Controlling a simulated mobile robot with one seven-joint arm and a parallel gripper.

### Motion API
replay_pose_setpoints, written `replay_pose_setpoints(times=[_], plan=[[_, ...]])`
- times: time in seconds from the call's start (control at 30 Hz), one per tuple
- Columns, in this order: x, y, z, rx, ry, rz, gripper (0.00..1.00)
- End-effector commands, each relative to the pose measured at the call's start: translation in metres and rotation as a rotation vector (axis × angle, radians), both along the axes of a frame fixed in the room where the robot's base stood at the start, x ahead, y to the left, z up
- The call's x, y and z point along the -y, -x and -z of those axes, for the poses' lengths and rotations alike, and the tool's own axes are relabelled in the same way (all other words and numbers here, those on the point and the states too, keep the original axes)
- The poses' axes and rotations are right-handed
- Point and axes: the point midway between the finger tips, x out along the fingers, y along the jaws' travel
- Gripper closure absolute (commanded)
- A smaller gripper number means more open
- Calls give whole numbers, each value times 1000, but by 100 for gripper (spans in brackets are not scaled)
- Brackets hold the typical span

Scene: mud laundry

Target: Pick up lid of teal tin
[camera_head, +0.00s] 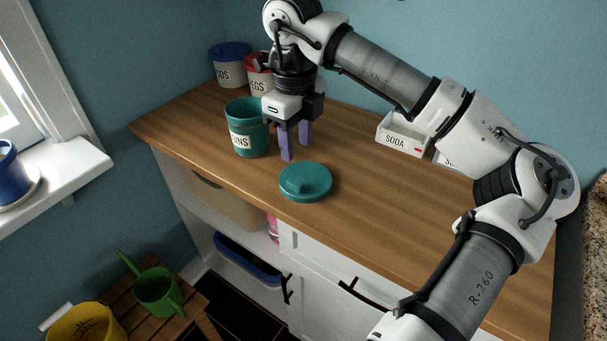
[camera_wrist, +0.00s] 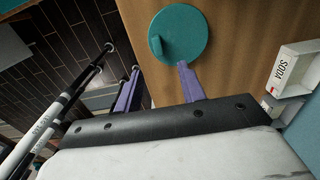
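The teal lid (camera_head: 307,184) lies flat on the wooden counter, apart from the teal tin, with a raised handle on its top. It also shows in the wrist view (camera_wrist: 182,36), at the top, just beyond my fingertips. The teal tin (camera_head: 247,128) stands upright and open behind and left of the lid; the visible part of its label ends in "INS". My gripper (camera_head: 296,150) points down above the counter, between the tin and the soda box, a little behind the lid. Its purple fingers are apart and empty, as the wrist view (camera_wrist: 158,68) also shows.
Canisters with a blue lid (camera_head: 230,64) and a red lid (camera_head: 260,74) stand at the back left. A white box marked SODA (camera_head: 402,135) stands at the back right. The counter (camera_head: 370,205) right of the lid is clear; its front edge is close to the lid.

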Motion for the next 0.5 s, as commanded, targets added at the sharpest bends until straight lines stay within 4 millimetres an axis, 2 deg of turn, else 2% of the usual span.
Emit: replay_pose_setpoints(times=[0.1,0.2,0.5], plan=[[-1,1,22,-2,-4,-2,60],[-1,1,34,-2,-3,-1,60],[-4,2,58,-3,-6,-4,60]])
